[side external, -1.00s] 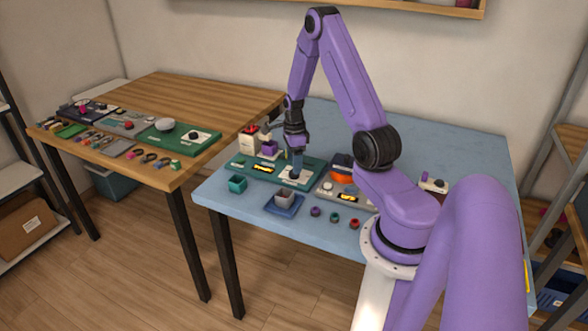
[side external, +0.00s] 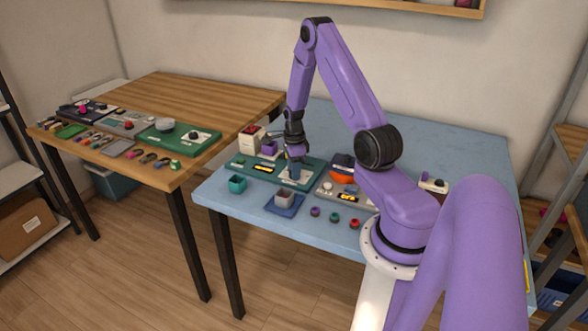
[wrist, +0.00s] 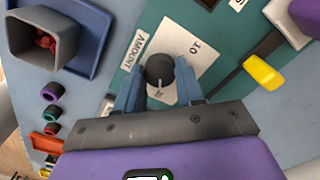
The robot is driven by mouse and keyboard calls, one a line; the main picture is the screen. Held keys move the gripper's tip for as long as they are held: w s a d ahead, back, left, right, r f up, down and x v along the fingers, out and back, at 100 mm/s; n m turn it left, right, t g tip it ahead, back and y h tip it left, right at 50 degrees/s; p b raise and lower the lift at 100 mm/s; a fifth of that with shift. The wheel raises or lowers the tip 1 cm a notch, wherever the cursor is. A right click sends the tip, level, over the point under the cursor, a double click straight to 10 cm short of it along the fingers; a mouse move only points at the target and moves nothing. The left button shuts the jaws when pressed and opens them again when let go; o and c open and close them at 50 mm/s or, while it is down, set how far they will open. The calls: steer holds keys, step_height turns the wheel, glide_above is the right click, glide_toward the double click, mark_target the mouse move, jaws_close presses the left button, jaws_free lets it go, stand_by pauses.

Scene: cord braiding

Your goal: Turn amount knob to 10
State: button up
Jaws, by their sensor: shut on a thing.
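The amount knob (wrist: 160,68) is a dark round knob on a white card (wrist: 196,74) in the wrist view. Its light pointer line points down in the picture, toward my gripper's body. In the side view my gripper (side external: 295,173) is down at the green panel (side external: 315,165) and hides the knob.
A grey cup (wrist: 43,35) with red pieces stands on a blue tray (wrist: 97,20). A yellow-ended lever (wrist: 262,72) lies right of the card. Several small coloured rings, including a purple one (wrist: 51,91), sit at left. Another table (side external: 150,90) stands apart at left.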

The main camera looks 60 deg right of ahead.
steer(key=shift+n, duration=0.4)
steer(key=n, duration=1.1)
steer(key=shift+n, duration=0.3)
steer(key=n, duration=0.5)
steer(key=shift+n, duration=0.3)
steer(key=n, duration=0.5)
steer(key=shift+n, duration=0.4)
steer(key=o, duration=1)
steer(key=shift+o, duration=0.2)
